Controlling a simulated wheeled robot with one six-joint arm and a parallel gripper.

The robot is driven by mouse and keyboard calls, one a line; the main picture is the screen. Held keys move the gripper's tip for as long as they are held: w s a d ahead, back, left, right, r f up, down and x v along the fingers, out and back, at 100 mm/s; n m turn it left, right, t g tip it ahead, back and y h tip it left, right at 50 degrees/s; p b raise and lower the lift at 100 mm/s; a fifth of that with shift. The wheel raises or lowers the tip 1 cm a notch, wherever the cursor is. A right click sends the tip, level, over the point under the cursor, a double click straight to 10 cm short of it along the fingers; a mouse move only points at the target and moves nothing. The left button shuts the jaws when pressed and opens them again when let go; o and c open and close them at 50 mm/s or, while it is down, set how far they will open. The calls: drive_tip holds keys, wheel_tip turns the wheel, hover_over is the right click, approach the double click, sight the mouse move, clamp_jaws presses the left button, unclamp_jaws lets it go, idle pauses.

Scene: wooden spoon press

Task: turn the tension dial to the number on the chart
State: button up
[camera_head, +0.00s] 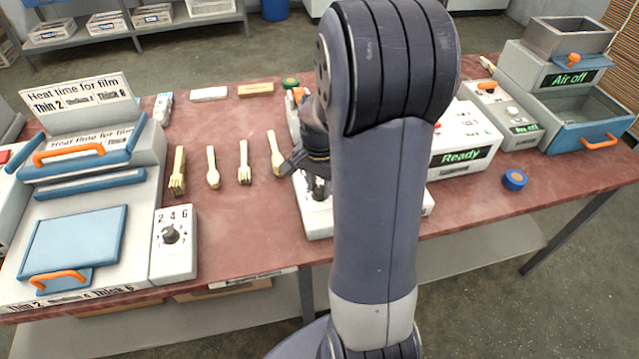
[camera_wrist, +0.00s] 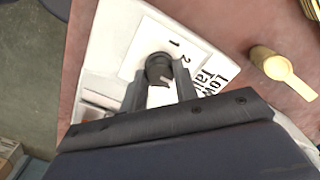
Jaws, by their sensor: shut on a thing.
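In the wrist view the tension dial (camera_wrist: 158,66) is a dark round knob on a white square plate (camera_wrist: 131,66). The numbers 1 and 2 show on the plate beside it. My gripper (camera_wrist: 160,86) is shut on the dial, with one finger at each side. I cannot clearly tell which number the dial points to. Black print (camera_wrist: 208,80), seemingly the chart, lies beside the plate; "Low" and part of another word show, and the rest is cut off or hidden. In the head view my gripper (camera_head: 318,188) is low over a white machine base (camera_head: 318,222), mostly hidden by my arm.
Wooden spoons and forks (camera_head: 213,168) lie left of my gripper; one spoon (camera_wrist: 272,62) is close by in the wrist view. A different dial (camera_head: 170,235) with 2, 4, 6 stands at the left. A white "Ready" box (camera_head: 460,140) and a blue roll (camera_head: 515,180) are at the right.

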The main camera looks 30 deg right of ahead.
sight(320, 189)
idle(0.5)
drive_tip(key=o, duration=1)
drive_tip(key=shift+c, duration=0.2)
drive_tip(key=shift+r, duration=0.1)
wheel_tip(320, 189, up, 11)
drive_tip(key=shift+f, duration=0.2)
wheel_tip(320, 189, down, 11)
drive_tip(key=shift+r, duration=0.1)
idle(0.3)
